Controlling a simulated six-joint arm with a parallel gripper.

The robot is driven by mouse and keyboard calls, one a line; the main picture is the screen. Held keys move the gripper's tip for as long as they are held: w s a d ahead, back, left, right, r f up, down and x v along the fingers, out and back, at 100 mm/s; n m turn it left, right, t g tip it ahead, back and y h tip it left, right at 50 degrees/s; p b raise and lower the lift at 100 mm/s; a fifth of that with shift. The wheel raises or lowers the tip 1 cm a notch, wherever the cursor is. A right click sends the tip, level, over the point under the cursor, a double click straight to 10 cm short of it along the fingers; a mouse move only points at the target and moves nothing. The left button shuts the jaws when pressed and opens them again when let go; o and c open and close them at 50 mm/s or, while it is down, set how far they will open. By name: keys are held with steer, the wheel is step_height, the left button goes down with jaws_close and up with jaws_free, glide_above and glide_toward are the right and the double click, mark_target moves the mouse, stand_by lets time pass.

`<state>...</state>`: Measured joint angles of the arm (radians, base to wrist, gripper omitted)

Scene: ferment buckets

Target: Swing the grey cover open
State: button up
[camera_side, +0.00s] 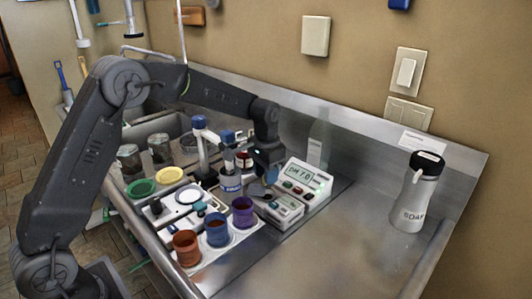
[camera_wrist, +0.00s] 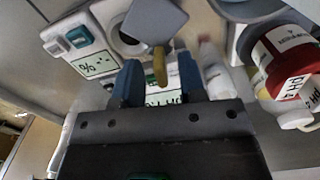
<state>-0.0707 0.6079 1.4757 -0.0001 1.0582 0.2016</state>
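The grey cover (camera_wrist: 153,20) is a rounded square plate with a yellow tab (camera_wrist: 160,66), at the top middle of the wrist view. It sits on a small white meter (camera_wrist: 92,52) with a % display and buttons, and overlaps part of a round well (camera_wrist: 126,42). In the side view the meter (camera_side: 286,208) stands below my gripper (camera_side: 268,178). My gripper (camera_wrist: 160,82) has blue fingers, spread apart with the yellow tab showing between them. I cannot tell whether a finger touches the tab.
A pH meter (camera_side: 307,182) reading 7.0 stands behind the small meter. A red-labelled bottle (camera_wrist: 285,62) is close on the right in the wrist view. Red, blue and purple cups (camera_side: 186,248) stand at the front. A soap bottle (camera_side: 416,195) is right; the counter (camera_side: 350,255) there is clear.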

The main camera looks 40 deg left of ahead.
step_height(320, 180, up, 13)
stand_by(0.3)
steer(key=shift+o, duration=0.4)
steer(key=shift+f, duration=0.1)
steer(key=shift+o, duration=1.5)
steer(key=shift+m, duration=0.8)
steer(key=f+m, duration=0.4)
steer(key=m, duration=0.1)
steer(key=f+m, duration=0.5)
steer(key=m, duration=0.1)
steer(key=f+m, duration=0.5)
steer(key=shift+w+f+m, duration=0.1)
steer(key=shift+w+m, duration=0.15)
steer(key=shift+m, duration=0.05)
